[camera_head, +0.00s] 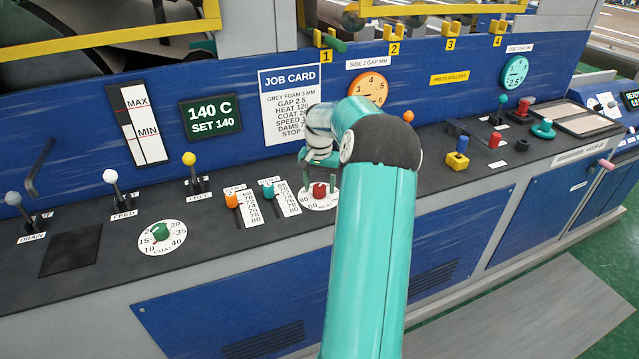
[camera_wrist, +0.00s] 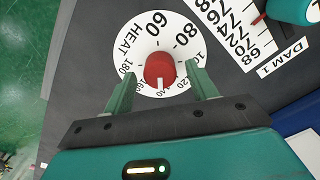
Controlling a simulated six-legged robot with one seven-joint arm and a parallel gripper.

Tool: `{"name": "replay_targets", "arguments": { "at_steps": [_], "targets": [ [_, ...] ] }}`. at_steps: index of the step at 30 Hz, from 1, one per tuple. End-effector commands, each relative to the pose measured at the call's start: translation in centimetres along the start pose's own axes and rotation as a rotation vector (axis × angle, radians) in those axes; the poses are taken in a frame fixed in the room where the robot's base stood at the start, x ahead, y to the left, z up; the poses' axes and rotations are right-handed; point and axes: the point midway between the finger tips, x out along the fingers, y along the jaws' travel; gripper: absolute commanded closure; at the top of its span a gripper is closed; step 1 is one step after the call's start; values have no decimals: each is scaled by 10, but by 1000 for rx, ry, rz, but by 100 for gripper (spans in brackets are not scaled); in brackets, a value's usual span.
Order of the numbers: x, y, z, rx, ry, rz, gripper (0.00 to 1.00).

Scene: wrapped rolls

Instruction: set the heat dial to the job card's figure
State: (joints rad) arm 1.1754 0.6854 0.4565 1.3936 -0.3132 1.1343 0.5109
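The heat dial (camera_wrist: 137,42) is a white disc with a red knob (camera_wrist: 160,66) at its centre. The knob's pale mark points toward the bottom of the wrist picture, at about 140. My gripper (camera_wrist: 161,76) is open, with one finger on each side of the knob and visible gaps between. In the head view my gripper (camera_head: 319,178) is over the dial, with the red knob (camera_head: 319,190) between its fingers. The job card (camera_head: 290,85) reads HEAT 120; my arm hides its right edge lower down. The display (camera_head: 211,116) reads 140 C, SET 140.
Orange (camera_head: 232,201) and teal (camera_head: 269,191) slider knobs stand just left of the dial. A yellow-topped lever (camera_head: 189,160) and a green coat knob (camera_head: 160,232) are farther left. A yellow-and-blue switch (camera_head: 458,155) stands right of my arm.

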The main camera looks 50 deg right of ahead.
Motion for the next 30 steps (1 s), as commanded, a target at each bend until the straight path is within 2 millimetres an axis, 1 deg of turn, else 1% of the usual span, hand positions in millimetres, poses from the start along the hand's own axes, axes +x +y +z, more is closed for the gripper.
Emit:
{"name": "replay_targets", "arguments": {
  "at_steps": [1,5,6,7,14,19,26,30],
  "targets": [
    [0,0,0,0,0,0,50],
    [0,0,0,0,0,0,76],
    [0,0,0,0,0,0,84],
    [0,0,0,0,0,0,87],
    [-1,0,0,-13,0,0,87],
    [-1,-1,0,-61,1,-1,87],
    [-2,-1,0,-203,3,0,87],
    [-2,-1,0,-322,2,0,87]
  ]
}}
